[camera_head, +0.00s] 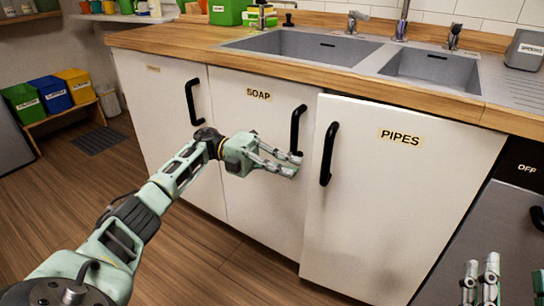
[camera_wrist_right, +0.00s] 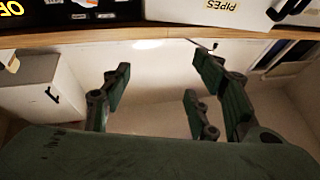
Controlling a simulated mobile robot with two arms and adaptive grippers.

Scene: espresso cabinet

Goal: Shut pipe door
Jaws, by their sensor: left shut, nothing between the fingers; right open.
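The white pipe door (camera_head: 400,200), labelled PIPES, has a black handle (camera_head: 328,155) near its left edge. It stands slightly proud of the neighbouring SOAP door, so it looks ajar at its left edge. My left gripper (camera_head: 296,163) is shut and empty. Its fingertips point right, in front of the SOAP door and just left of the pipe door's edge; I cannot tell whether they touch anything. My right gripper (camera_head: 505,280) is open and empty at the lower right. In the right wrist view its fingers (camera_wrist_right: 160,95) are spread, with the pipe door (camera_wrist_right: 190,10) partly showing at the top.
The SOAP door (camera_head: 255,130) and its black handle (camera_head: 297,130) are beside the left fingertips. A wooden counter (camera_head: 330,75) with a double sink (camera_head: 305,46) runs above. A dark appliance (camera_head: 475,245) stands right of the pipe door. The wooden floor (camera_head: 190,250) is clear.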

